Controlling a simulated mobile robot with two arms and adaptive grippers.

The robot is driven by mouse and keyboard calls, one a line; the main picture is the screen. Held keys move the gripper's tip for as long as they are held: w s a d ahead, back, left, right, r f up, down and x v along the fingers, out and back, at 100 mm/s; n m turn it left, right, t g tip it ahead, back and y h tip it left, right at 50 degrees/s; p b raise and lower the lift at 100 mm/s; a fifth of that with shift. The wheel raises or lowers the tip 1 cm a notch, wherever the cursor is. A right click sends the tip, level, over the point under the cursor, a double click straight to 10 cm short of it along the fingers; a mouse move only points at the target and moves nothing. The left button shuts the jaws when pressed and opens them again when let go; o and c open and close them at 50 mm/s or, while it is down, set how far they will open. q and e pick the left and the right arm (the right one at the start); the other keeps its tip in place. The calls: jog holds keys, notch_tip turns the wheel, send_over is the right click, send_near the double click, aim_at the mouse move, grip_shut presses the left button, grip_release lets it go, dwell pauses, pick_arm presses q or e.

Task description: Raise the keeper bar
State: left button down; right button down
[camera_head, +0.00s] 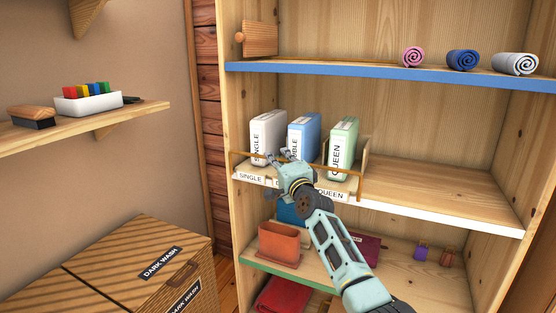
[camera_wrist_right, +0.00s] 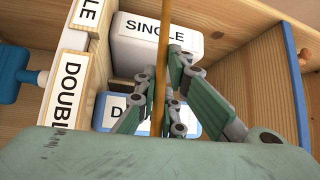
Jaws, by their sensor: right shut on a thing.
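The keeper bar (camera_head: 246,155) is a thin wooden rod running across the front of a shallow wooden tray on the white-edged shelf. In the right wrist view the bar (camera_wrist_right: 161,55) runs up the middle of the picture. Behind it stand a white box marked SINGLE (camera_head: 268,132), a blue box (camera_head: 303,132) and a green box marked QUEEN (camera_head: 343,143). My right gripper (camera_head: 278,157) is in front of the blue and white boxes, shut on the bar, with fingers on both sides of it. My left gripper is not in view.
Rolled cloths (camera_head: 462,60) lie on the blue-edged shelf (camera_head: 330,73) above. A DARK WASH box (camera_head: 130,262) stands at lower left. The white-edged shelf (camera_head: 440,190) is clear right of the tray.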

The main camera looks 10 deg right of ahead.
jog(key=shift+f, duration=0.2)
jog(key=c, duration=1.8)
grip_release()
jog(key=shift+c, duration=0.2)
jog(key=shift+r, duration=0.1)
jog(key=shift+s+a, duration=0.1)
jog(key=shift+s, duration=0.35)
jog(key=v, duration=1.1)
jog(key=shift+d, duration=0.25)
